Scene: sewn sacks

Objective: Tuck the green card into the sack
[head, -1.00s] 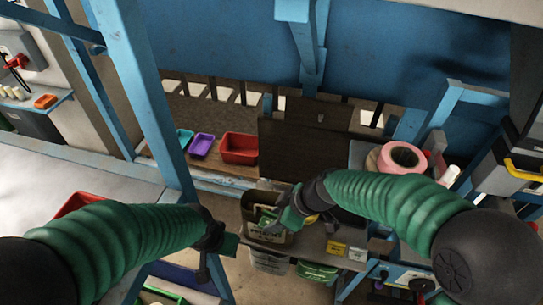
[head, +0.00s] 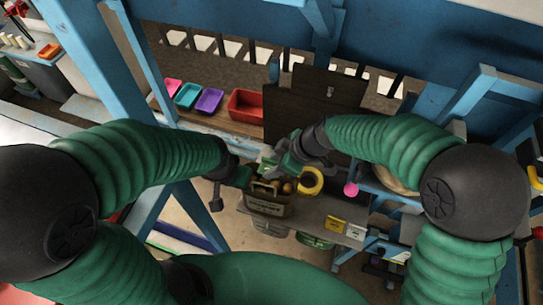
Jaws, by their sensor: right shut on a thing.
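The sack (head: 268,207) is an olive-brown open bag with dark lettering on its front, standing upright near the left end of a grey bench. Rounded brown things show in its mouth. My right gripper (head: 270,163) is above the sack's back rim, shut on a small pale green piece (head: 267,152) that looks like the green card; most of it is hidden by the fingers. The card appears outside the sack. My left gripper (head: 243,178) is beside the sack's upper left edge; its fingers are too small and dark to read, and I cannot tell whether it touches.
A yellow ring (head: 311,181) lies right of the sack. A yellow tag (head: 335,223) and a white tag (head: 356,232) are on the bench's front edge. A red tray (head: 246,105) and a purple tray (head: 209,101) sit behind. A blue post (head: 100,70) stands at left.

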